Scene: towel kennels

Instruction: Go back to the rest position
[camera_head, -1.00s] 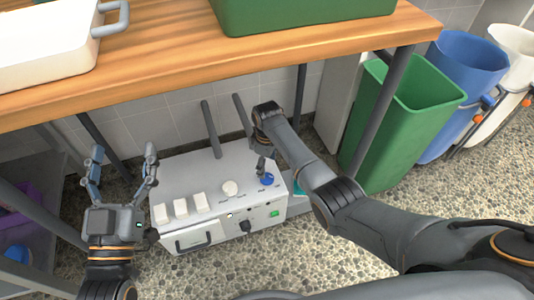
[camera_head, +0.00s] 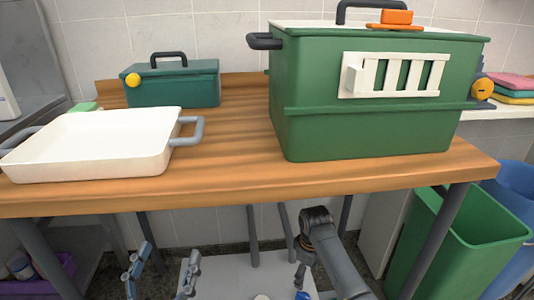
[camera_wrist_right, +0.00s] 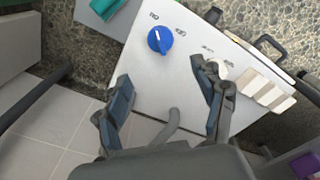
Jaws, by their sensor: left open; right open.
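My left gripper (camera_head: 160,272) is open and empty at the bottom of the head view, below the front edge of the wooden table (camera_head: 230,190). My right gripper (camera_wrist_right: 168,98) is open in the right wrist view, with nothing between its fingers. It is over the top of a white box-shaped machine (camera_wrist_right: 180,75), near a blue knob (camera_wrist_right: 160,40) and apart from it. In the head view my right arm comes up at the bottom right of centre, and its fingers are largely hidden.
On the table are a white tray (camera_head: 95,145), a teal box (camera_head: 175,85) with a yellow knob, and a large green crate (camera_head: 370,130) with an orange-handled item on top. A green bin (camera_head: 460,235) and blue bin (camera_head: 520,200) stand at right. Table legs flank my arms.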

